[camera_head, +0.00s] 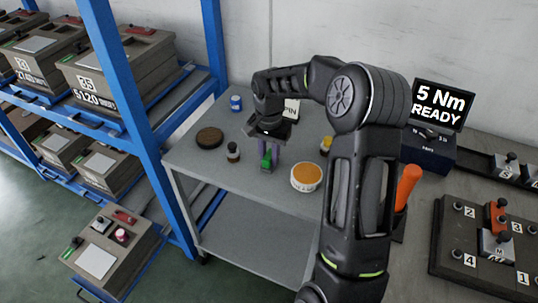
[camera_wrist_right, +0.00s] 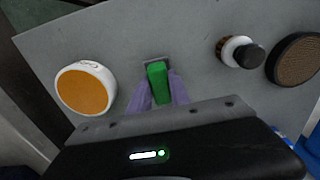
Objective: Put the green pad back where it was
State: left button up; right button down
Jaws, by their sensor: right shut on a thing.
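The green pad (camera_head: 267,160) is between the purple fingers of my right gripper (camera_head: 269,162), over the grey bench top. In the right wrist view the green pad (camera_wrist_right: 158,83) sits between the two purple fingers (camera_wrist_right: 160,92), which are shut on it. A small dark grey rectangular piece (camera_wrist_right: 158,62) shows just beyond the pad's end. I cannot tell whether the pad touches it or the bench. My left gripper is not in view.
On the grey bench (camera_head: 220,185) stand a white tub with an orange top (camera_head: 306,177), a small dark bottle (camera_head: 233,152), a brown disc (camera_head: 209,137) and a blue jar (camera_head: 235,103). A blue-framed shelf (camera_head: 128,85) is at the left. A display (camera_head: 442,106) reads "5 Nm READY".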

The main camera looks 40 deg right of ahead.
aim_at(269, 154)
jog(key=shift+f, duration=0.2)
jog(key=c, duration=1.2)
grip_release()
jog(key=shift+r, duration=0.1)
notch_tip(269, 154, up, 12)
jog(key=shift+r, duration=0.15)
